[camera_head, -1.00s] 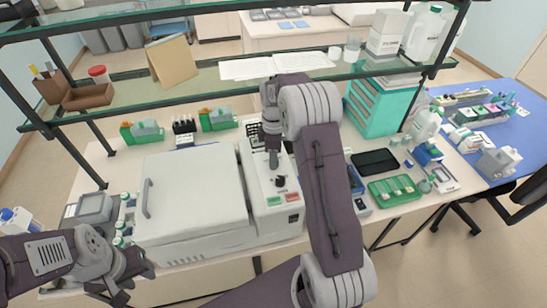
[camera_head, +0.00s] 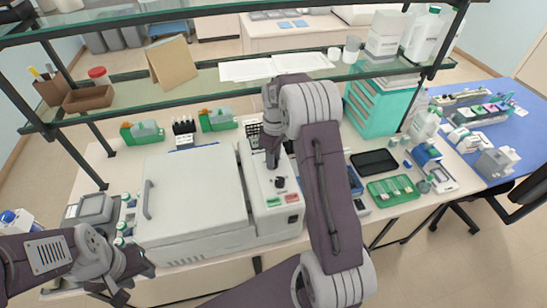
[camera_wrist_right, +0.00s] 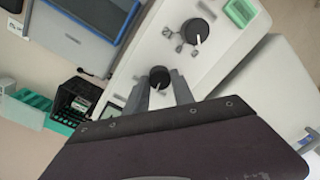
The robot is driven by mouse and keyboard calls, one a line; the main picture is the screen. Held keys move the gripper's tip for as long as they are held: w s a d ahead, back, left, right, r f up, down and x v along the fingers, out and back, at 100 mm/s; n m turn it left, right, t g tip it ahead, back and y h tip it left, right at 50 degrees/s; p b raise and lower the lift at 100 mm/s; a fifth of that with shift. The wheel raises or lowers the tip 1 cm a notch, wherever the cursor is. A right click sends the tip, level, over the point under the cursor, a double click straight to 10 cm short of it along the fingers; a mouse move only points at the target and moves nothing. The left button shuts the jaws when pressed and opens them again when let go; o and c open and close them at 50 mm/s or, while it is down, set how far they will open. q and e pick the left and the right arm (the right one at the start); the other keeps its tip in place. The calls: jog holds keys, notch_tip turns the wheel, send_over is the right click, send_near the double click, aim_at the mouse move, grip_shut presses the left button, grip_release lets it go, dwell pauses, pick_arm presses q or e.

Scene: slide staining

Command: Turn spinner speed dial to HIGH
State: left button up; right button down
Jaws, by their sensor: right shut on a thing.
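The white spinner (camera_head: 195,200) has a closed lid and a control panel (camera_head: 262,205) along its right side. My right gripper (camera_head: 272,163) points down over that panel. In the right wrist view its fingers (camera_wrist_right: 161,90) are shut on a small black dial (camera_wrist_right: 159,76) with a white pointer mark. A larger black dial (camera_wrist_right: 194,31) with a white pointer sits apart from the fingers; it also shows in the head view (camera_head: 280,182). Small markings beside it are too small to read. My left gripper (camera_head: 134,284) is open and empty, low at the front left.
A glass shelf (camera_head: 200,85) spans above the bench, behind my right arm. A green tray (camera_head: 394,190) and black tray (camera_head: 375,162) lie right of the spinner. Green racks (camera_head: 142,132) stand behind it. Vials (camera_head: 124,230) stand at its left.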

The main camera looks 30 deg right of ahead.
jog(key=m, duration=0.5)
jog(key=shift+m, duration=0.3)
jog(key=m+p, duration=0.1)
jog(key=m, duration=0.4)
jog(key=shift+s+f+t, duration=0.1)
jog(key=shift+t, duration=0.2)
jog(key=shift+m, duration=0.3)
jog(key=c, duration=1.1)
grip_release()
jog(key=shift+d, duration=0.1)
jog(key=r+b, duration=0.1)
jog(key=r, duration=0.8)
jog(key=shift+d, duration=0.2)
